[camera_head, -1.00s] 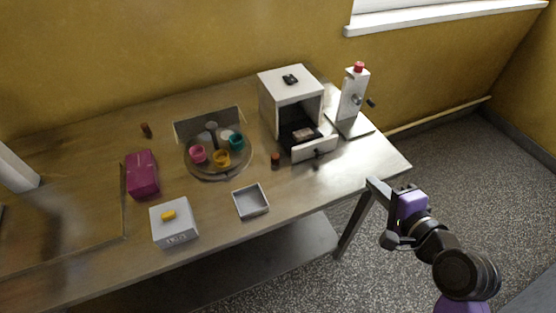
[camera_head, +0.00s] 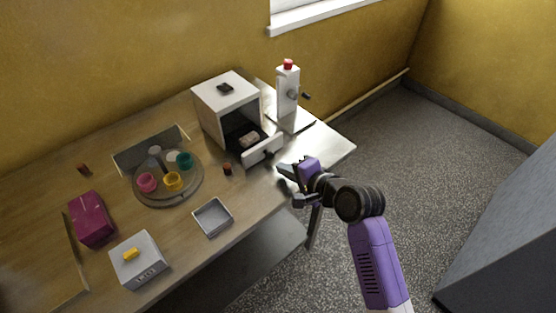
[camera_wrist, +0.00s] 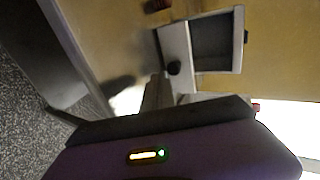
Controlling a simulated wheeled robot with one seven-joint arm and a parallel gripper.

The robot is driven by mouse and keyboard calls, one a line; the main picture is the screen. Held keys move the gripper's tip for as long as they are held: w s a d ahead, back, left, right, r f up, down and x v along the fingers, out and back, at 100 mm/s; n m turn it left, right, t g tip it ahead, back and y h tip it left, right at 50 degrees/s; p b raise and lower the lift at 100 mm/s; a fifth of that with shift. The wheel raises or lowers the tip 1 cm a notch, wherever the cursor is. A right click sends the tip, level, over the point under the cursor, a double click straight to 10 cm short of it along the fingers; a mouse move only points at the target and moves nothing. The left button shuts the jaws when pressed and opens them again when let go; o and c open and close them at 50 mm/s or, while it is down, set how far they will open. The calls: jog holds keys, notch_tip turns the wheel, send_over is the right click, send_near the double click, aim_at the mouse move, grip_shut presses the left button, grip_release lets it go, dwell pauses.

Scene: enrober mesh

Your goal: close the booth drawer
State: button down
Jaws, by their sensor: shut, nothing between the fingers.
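The white booth (camera_head: 228,104) stands at the back of the table. Its drawer (camera_head: 262,150) is pulled out at the front, with a small pale item (camera_head: 248,138) inside. The drawer front has a dark knob, which also shows in the wrist view (camera_wrist: 174,68). My gripper (camera_head: 282,178) is shut and empty, just in front of and to the right of the drawer front at the table's edge. In the wrist view the fingers (camera_wrist: 155,92) point toward the drawer front near the knob. I cannot tell whether they touch it.
A white press with a red top (camera_head: 288,92) stands right of the booth. A small dark-red cylinder (camera_head: 227,169) stands left of the drawer. A round tray with coloured cups (camera_head: 150,198), a grey open tray (camera_head: 201,226), a grey box (camera_head: 150,272) and a magenta box (camera_head: 92,217) lie left.

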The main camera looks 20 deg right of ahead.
aim_at(261, 144)
jog(key=shift+w+a+r, duration=0.1)
jog(key=shift+w+a, duration=0.1)
jog(key=shift+w, duration=0.55)
jog(key=shift+w+a+r, duration=0.1)
jog(key=shift+w+a, duration=0.05)
jog(key=shift+w, duration=0.55)
jog(key=w+a, duration=0.1)
jog(key=w, duration=0.2)
jog(key=w+a, duration=0.1)
jog(key=w, duration=0.2)
jog(key=w+a, duration=0.1)
jog(key=w, duration=0.2)
jog(key=shift+b, duration=0.3)
jog(key=shift+w+r, duration=0.15)
